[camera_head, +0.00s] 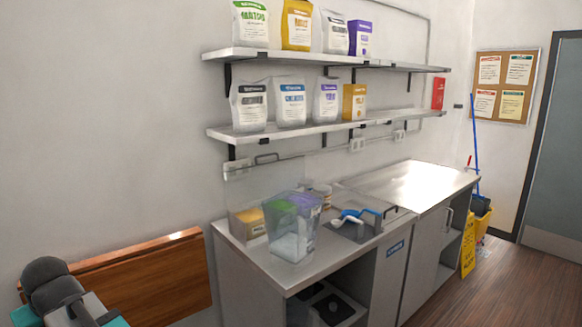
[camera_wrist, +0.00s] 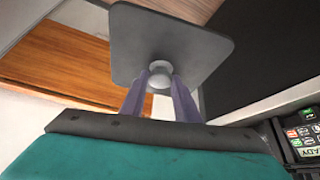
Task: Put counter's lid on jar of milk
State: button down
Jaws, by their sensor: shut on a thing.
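My gripper (camera_wrist: 160,78) is shut on the round knob of a grey, square lid with rounded corners (camera_wrist: 203,47). The lid's flat plate is beyond the fingertips, clear of any surface that I can see. A clear, square, open-looking container (camera_head: 291,244) with white contents stands upright at the counter's front left corner; it appears to be the jar of milk. No lid shows on it. In the head view, part of my arm is at the lower left, away from the counter; my gripper and the lid do not show there.
The steel counter (camera_head: 405,185) holds a yellow-fronted box (camera_head: 248,222) behind the jar and blue-handled scoops (camera_head: 352,215) to its right. A clear panel stands at the back. Two shelves with bags hang above. A wooden board (camera_head: 150,280) is left of the counter.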

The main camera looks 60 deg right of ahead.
jog(key=d+r+n+p, duration=0.1)
jog(key=d+r, duration=0.4)
jog(key=d, duration=0.8)
jog(key=d+r+y, duration=0.1)
jog(key=d+r, duration=0.3)
jog(key=d, duration=0.8)
jog(key=d+r+n+p, duration=0.1)
jog(key=d+r, duration=0.4)
jog(key=d, duration=0.8)
jog(key=s+d+r, duration=0.4)
jog(key=s+d, duration=0.3)
jog(key=d, duration=0.3)
jog(key=s+d+r+p, duration=0.1)
jog(key=s+d+r, duration=0.3)
jog(key=s+d, duration=0.4)
jog(key=s+d+r+m, duration=0.1)
jog(key=s+d+r, duration=0.3)
jog(key=d, duration=0.9)
jog(key=s, duration=0.3)
jog(key=shift+s, duration=0.2)
jog(key=shift+f, duration=0.1)
jog(key=shift+f+b, duration=0.9)
jog(key=shift+f, duration=1.75)
jog(key=shift+w+f, duration=0.1)
jog(key=shift+f, duration=0.65)
